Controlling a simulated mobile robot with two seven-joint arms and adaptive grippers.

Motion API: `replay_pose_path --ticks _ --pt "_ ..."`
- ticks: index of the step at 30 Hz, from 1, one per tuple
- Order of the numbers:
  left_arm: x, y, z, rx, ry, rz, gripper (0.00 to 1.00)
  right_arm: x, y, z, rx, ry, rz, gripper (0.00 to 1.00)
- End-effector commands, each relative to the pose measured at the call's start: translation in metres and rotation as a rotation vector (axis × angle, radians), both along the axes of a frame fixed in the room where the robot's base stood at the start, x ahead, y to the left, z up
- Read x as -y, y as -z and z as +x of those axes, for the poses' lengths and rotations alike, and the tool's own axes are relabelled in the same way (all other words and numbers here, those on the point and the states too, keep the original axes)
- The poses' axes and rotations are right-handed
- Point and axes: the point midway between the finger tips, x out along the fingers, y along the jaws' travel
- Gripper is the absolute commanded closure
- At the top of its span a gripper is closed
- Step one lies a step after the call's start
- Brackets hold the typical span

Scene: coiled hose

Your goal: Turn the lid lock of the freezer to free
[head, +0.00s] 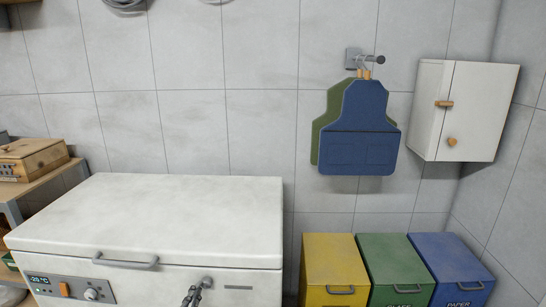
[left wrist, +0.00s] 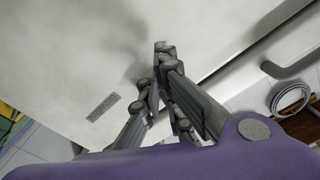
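The freezer (head: 160,215) is a white chest with its lid shut, at the lower left of the head view. A small grey lid lock (head: 207,281) shows on its front, below the lid's edge and right of the lid handle (head: 125,263). My left gripper (head: 195,294) is at the bottom edge of the head view, its fingertips right at the lock. In the left wrist view its fingers (left wrist: 160,68) come close together against the white freezer front. They hide most of the lock, so its turn and any grip on it cannot be made out. My right gripper is not in view.
A control panel (head: 68,288) with display, orange switch and knob is left of the lock. Yellow (head: 333,262), green (head: 395,262) and blue (head: 447,260) bins stand to the right. A coiled hose (left wrist: 290,100) shows in the left wrist view.

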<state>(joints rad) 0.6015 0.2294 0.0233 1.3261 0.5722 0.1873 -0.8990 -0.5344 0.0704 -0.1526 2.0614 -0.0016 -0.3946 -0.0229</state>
Motion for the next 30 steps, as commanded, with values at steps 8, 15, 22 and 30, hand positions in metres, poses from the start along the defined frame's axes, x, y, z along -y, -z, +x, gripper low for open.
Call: replay_pose_path --ticks 8,15,22,30 --pt "0.0076 -0.0001 0.0013 -0.005 0.010 0.000 1.00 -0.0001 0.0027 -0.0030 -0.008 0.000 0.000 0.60" --pt "0.0102 -0.0028 0.0014 -0.002 0.010 0.000 1.00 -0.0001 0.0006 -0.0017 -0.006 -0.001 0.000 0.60" --pt "0.0122 -0.0055 0.0015 0.000 0.009 -0.001 1.00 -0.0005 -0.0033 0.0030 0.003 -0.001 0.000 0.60" --pt "0.0129 -0.0068 0.0020 0.004 0.011 -0.001 1.00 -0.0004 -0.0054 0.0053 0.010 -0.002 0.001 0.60"
